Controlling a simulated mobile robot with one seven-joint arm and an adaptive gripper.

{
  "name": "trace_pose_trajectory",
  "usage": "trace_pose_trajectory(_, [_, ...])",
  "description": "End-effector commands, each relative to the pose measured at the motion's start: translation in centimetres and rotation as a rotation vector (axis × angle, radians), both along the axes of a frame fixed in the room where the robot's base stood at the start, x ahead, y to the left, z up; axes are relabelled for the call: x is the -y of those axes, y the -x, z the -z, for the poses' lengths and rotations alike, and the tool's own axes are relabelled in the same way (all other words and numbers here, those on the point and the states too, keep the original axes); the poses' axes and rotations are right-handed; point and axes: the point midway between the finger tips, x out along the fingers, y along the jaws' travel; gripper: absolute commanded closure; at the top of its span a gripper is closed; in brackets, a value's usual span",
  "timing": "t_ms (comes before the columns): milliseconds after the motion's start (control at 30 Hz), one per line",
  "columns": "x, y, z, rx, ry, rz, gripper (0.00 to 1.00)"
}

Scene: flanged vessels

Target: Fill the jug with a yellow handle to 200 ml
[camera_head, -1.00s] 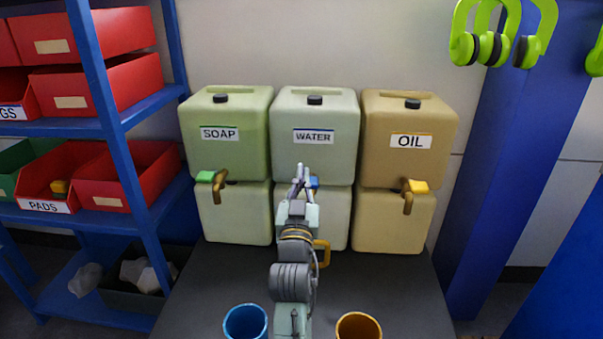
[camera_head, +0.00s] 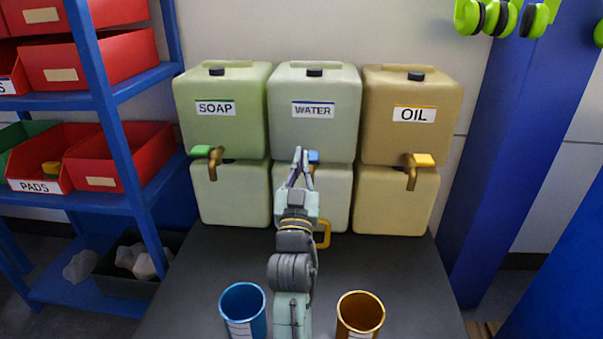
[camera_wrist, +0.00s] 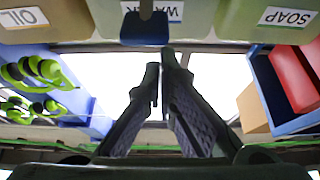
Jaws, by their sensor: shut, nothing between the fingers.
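A yellow handle (camera_head: 322,235) sticks out right of my arm, below the water container's tap. The jug body is hidden behind my arm. The pale water container (camera_head: 314,115) stands in the middle, labelled WATER. Its blue tap handle (camera_head: 313,157) shows just right of my fingertips, and in the wrist view (camera_wrist: 145,28) it lies just past them. My gripper (camera_head: 300,154) is shut and empty, its fingertips together in front of the container. The wrist view is upside down and shows the fingertips (camera_wrist: 160,62) close to the blue tap; I cannot tell whether they touch it.
Soap (camera_head: 221,115) and oil (camera_head: 412,118) containers flank the water one, each with its own tap. A blue jug (camera_head: 243,308) and an orange jug (camera_head: 360,314) stand at the table's front. Blue shelves (camera_head: 112,120) with red bins are left, a blue pillar (camera_head: 490,150) right.

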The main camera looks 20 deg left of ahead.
Motion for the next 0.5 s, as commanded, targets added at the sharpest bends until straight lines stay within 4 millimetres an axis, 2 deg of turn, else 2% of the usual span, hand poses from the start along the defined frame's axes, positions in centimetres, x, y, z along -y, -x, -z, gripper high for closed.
trace_pose_trajectory(33, [0.0,0.0,1.2,0.016,-0.005,0.000,1.00])
trace_pose_trajectory(500, [0.1,0.5,3.3,0.171,-0.050,0.001,1.00])
